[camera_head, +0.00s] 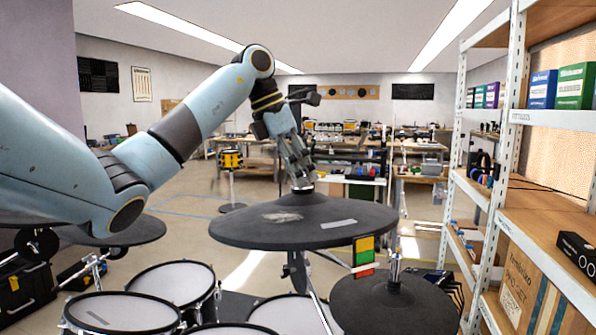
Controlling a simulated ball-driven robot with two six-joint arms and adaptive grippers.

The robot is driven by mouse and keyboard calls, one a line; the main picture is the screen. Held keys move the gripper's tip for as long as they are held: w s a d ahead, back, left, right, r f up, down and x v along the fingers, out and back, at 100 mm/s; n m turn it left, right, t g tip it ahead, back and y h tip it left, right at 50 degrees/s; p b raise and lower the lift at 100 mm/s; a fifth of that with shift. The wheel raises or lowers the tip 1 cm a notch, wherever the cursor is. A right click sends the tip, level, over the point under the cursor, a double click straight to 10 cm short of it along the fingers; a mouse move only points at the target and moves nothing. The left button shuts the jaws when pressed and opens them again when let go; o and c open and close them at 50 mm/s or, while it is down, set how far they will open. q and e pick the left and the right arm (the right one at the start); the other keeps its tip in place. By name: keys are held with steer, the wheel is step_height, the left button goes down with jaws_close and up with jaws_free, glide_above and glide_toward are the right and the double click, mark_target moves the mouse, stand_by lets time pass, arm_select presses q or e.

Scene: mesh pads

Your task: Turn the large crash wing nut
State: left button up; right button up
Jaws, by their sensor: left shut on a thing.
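The large crash (240,228) is a wide dark cymbal pad on a stand in the middle of the camera_head view. The wing nut (302,188) sits at the top of its centre, mostly hidden by my fingers. My left gripper (301,180) comes down from above, tilted, and is shut on the wing nut just over the cymbal. My right gripper is not in view.
Several mesh drum pads (120,312) stand below and left of the crash. A smaller dark cymbal (392,306) stands at the lower right, near a coloured tag (363,255). A shelf rack (500,150) fills the right side.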

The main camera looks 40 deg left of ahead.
arm_select(q)
steer(key=shift+m, duration=0.3)
steer(key=m, duration=0.1)
steer(key=m+h, duration=0.1)
steer(key=m, duration=0.1)
steer(key=shift+w+a+m+g+h+p, duration=0.1)
steer(key=shift+m+g+h+p, duration=0.2)
steer(key=shift+g+p, duration=0.1)
steer(key=shift+r+m+g+p, duration=0.15)
steer(key=shift+m+g+p, duration=0.2)
steer(key=shift+m, duration=0.55)
steer(key=m+g+p, duration=0.1)
steer(key=m+p, duration=0.2)
steer(key=shift+w+r+h, duration=0.1)
steer(key=shift+h, duration=0.3)
steer(key=shift+a+f+m+g+p, duration=0.1)
steer(key=shift+f+m+g+p, duration=0.15)
steer(key=shift+m+p, duration=0.9)
steer(key=shift+n+p, duration=0.25)
steer(key=shift+p, duration=0.05)
